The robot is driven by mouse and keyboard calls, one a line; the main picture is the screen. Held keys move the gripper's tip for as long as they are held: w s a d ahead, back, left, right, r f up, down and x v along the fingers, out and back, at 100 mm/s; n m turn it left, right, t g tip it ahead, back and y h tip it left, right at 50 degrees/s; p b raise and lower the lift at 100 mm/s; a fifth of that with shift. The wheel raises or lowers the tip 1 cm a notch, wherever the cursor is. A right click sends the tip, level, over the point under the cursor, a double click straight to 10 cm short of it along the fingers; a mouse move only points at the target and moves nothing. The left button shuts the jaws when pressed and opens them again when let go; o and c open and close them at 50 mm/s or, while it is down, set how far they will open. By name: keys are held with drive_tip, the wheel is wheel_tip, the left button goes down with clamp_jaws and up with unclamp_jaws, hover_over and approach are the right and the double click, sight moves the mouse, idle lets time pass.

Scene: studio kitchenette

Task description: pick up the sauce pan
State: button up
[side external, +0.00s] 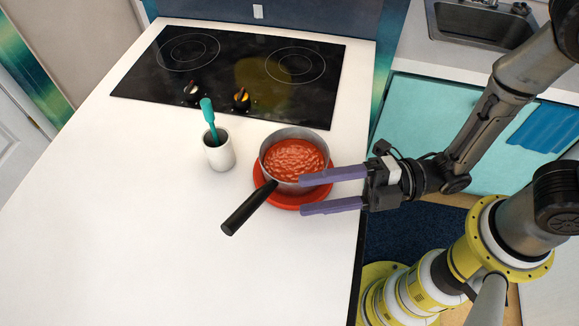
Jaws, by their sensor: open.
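The sauce pan (273,151) is a grey metal pan filled with red sauce. It sits upright on a red plate (263,176) near the right edge of the white counter. Its black handle (249,207) points toward the lower left. My gripper (315,195) is open, with two purple fingers reaching in from the right. The upper finger's tip overlaps the pan's right front side in the picture, and the lower finger is in front of the red plate. I cannot tell whether either finger touches. Nothing shows between the fingers at their tips except the plate's edge.
A white cup (219,155) holding a teal utensil (209,117) stands left of the pan. A black cooktop (230,75) with two knobs lies behind. The counter (130,210) is clear at the left and front. A sink (480,27) is at the upper right.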

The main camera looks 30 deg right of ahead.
sight(260, 204)
drive_tip(key=shift+x, duration=3.9)
drive_tip(key=shift+s+f, duration=0.1)
drive_tip(key=shift+f, duration=0.1)
clamp_jaws()
drive_tip(key=shift+r, duration=0.1)
